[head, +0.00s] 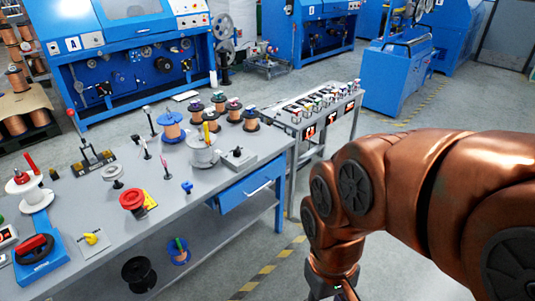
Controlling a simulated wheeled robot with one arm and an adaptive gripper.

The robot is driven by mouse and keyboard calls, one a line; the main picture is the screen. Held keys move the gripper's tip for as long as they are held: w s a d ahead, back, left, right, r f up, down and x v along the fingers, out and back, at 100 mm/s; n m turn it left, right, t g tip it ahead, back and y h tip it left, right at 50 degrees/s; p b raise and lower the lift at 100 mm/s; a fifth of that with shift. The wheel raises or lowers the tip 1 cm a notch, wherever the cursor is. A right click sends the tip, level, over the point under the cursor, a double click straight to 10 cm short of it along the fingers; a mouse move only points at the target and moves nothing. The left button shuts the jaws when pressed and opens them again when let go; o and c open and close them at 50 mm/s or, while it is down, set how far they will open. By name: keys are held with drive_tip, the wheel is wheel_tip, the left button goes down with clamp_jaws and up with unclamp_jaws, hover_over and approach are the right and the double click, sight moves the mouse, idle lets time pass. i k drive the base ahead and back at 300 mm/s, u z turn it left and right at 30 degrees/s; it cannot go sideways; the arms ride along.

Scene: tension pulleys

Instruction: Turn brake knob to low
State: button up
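I cannot tell for sure which part is the brake knob, and no low mark is readable. A small blue knob-like part (187,187) stands near the front edge of the grey workbench (225,178). A yellow part (91,239) lies on a white plate at the bench's left end. A red and black handwheel-like part (34,247) sits on a blue base beside it. My gripper (335,290) shows only at its upper end, at the bottom edge, in front of the bench and away from all these parts. Its fingers are cut off by the frame.
A red mushroom button (132,200), spools and a grey pot (202,153) crowd the bench. A blue drawer (246,189) hangs under its right end. A side table (325,108) holds small parts. Blue machines (130,55) stand behind. Floor with yellow-black tape (268,268) is clear before the bench.

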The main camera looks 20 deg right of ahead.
sight(236, 153)
drive_tip(key=u, duration=0.7)
drive_tip(key=i, duration=0.95)
drive_tip(key=z, duration=0.2)
